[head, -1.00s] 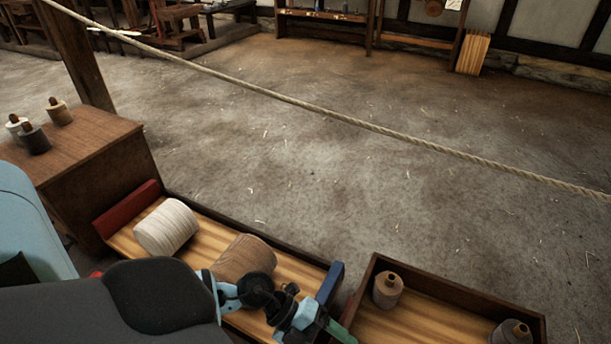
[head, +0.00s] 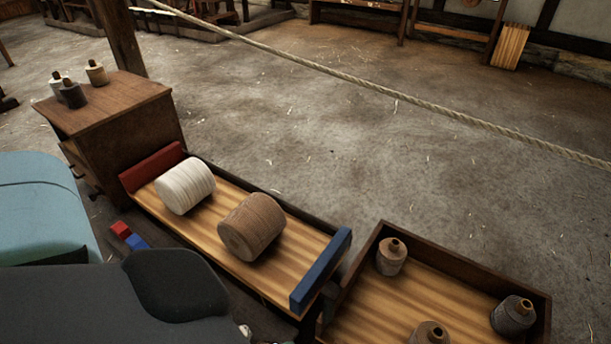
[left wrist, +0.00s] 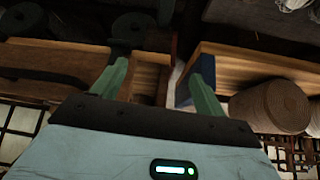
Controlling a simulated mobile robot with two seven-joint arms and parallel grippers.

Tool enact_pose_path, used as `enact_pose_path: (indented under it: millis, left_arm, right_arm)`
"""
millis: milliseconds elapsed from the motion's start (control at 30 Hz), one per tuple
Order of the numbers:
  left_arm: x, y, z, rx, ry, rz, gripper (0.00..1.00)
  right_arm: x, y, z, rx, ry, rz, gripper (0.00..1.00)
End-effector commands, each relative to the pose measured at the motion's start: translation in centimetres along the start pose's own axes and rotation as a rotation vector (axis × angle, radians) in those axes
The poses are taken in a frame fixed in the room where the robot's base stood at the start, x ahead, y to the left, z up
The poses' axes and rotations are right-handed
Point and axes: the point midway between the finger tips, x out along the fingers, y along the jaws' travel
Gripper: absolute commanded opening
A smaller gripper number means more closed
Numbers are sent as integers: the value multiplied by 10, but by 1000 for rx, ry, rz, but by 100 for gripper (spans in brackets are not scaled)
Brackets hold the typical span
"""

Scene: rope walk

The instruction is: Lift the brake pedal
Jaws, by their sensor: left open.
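I cannot pick out a brake pedal for certain in either view. A small red block (head: 121,230) and a small blue block (head: 137,243) lie low beside the long wooden tray, close to my grey arm; what they belong to is unclear. My left gripper (left wrist: 157,85) shows in the left wrist view with its two green fingers apart and nothing between them. Its fingers are over the gap between two wooden trays. In the head view the gripper is below the picture or hidden by my arm. My right gripper is not in view.
The long tray (head: 285,262) has a red end and a blue end (head: 320,270). It holds a white spool (head: 185,186) and a brown spool (head: 252,226). A second tray (head: 440,262) holds several cones. A cabinet (head: 125,135) stands left. A rope (head: 400,97) crosses the open floor.

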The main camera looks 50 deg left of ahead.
Motion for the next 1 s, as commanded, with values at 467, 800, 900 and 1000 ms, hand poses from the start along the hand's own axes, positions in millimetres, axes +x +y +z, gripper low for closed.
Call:
enact_pose_path:
  millis: [467, 800, 900, 1000]
  left_arm:
    - [41, 6, 97, -107, -229, -36, 73]
    - [63, 6, 102, -105, -228, -36, 73]
    - [79, 6, 106, -105, -228, -35, 73]
    - [94, 5, 109, -104, -228, -35, 73]
  right_arm:
    - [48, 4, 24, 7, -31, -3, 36]
    - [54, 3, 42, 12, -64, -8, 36]
    - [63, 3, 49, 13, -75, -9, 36]
    - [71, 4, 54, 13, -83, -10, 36]
